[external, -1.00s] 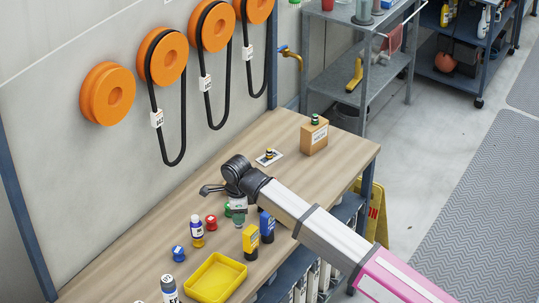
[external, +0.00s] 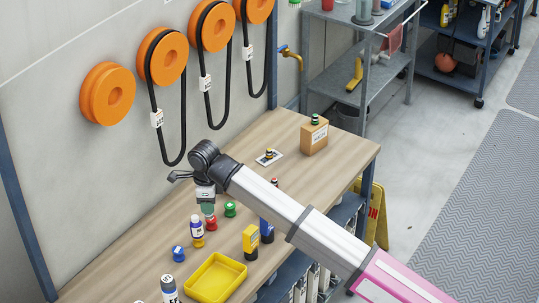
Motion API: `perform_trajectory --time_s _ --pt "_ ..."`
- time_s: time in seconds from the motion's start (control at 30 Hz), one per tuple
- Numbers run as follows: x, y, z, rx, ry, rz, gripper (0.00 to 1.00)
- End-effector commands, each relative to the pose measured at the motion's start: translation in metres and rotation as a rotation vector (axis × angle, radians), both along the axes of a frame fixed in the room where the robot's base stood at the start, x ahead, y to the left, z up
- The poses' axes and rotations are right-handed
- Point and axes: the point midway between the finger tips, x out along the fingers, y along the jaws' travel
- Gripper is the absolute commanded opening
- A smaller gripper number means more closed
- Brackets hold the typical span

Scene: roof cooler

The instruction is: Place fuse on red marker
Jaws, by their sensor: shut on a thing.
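My gripper (external: 207,207) points down over the wooden workbench, its tips at the top of a short red spool-shaped piece (external: 211,223). It appears shut on this piece; the contact is small and partly hidden. A similar green piece (external: 230,209) stands just right of it, and a blue one (external: 178,253) stands nearer the front left. A small dark-and-yellow piece (external: 269,154) stands on a white card farther back. Another small dark piece (external: 274,182) shows just beyond my arm. I cannot tell which piece is the fuse, and I make out no clear red marker.
A blue-and-yellow bottle (external: 197,233) stands close in front of my gripper. A yellow tray (external: 216,279), a yellow bottle (external: 250,241) and a blue one (external: 267,229) stand nearer the front edge. A cardboard box (external: 314,138) stands at the far end. The bench's left back is clear.

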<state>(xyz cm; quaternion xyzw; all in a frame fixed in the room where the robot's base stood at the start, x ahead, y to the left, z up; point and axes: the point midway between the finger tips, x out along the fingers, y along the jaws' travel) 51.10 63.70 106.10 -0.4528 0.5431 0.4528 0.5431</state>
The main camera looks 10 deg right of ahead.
Motion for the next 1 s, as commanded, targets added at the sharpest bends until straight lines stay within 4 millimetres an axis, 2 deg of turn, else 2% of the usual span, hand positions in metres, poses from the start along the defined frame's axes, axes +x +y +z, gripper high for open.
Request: perform_trajectory --time_s 0.03,0.17,0.7,0.83,1.0 --pt "-0.003 0.007 0.004 0.000 0.000 -0.004 0.03" --pt "0.000 0.012 0.003 -0.001 0.000 -0.015 0.03" --pt "0.094 -0.011 -0.055 0.000 0.000 -0.016 0.03" --pt "0.104 -0.014 -0.062 0.000 0.000 -0.015 0.03" --pt "0.105 -0.015 -0.070 -0.001 0.000 -0.014 0.03"
